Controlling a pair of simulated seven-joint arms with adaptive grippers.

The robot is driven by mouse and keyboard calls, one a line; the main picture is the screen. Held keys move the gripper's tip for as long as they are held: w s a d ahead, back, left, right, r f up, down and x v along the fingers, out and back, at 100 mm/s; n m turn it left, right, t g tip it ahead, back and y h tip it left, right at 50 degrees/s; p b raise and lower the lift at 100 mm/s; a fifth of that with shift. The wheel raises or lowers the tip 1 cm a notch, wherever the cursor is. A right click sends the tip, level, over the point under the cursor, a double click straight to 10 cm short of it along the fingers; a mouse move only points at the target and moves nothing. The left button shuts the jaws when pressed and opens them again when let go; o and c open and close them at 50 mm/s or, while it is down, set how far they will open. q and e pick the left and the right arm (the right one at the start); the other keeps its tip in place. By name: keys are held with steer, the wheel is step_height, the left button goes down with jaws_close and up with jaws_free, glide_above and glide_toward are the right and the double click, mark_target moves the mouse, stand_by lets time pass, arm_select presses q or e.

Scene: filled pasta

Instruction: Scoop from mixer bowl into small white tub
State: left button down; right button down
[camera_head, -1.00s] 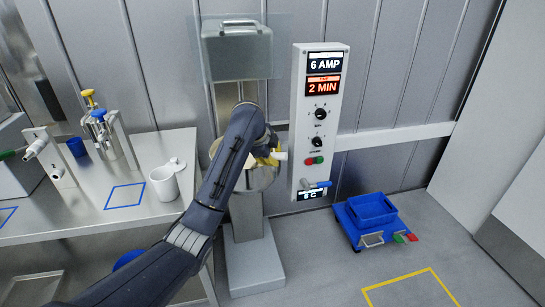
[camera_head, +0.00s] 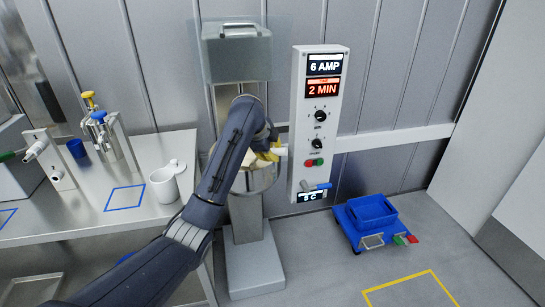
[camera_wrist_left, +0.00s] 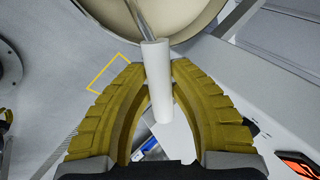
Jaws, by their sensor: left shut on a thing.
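My left gripper (camera_head: 268,153) has yellow fingers and reaches over the mixer bowl (camera_head: 262,182). It is shut on the white handle of a scoop (camera_wrist_left: 155,60). In the left wrist view the fingers (camera_wrist_left: 157,80) close around this handle, and its metal shaft runs toward the bowl, whose cream inside shows at the top (camera_wrist_left: 190,15). The scoop's head is out of that view, so I cannot tell if it carries anything. My forearm hides part of the bowl in the head view. The small white tub (camera_head: 162,190) stands upright on the steel table, left of my arm.
A control panel (camera_head: 319,120) stands close to the right of the gripper. The steel table (camera_head: 75,210) carries a blue cup (camera_head: 76,147), a dispenser with coloured knobs (camera_head: 103,130) and blue outlined squares. A blue crate (camera_head: 371,211) is on the floor at right.

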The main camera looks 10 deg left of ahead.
arm_select(q)
steer(key=shift+r, duration=4.25)
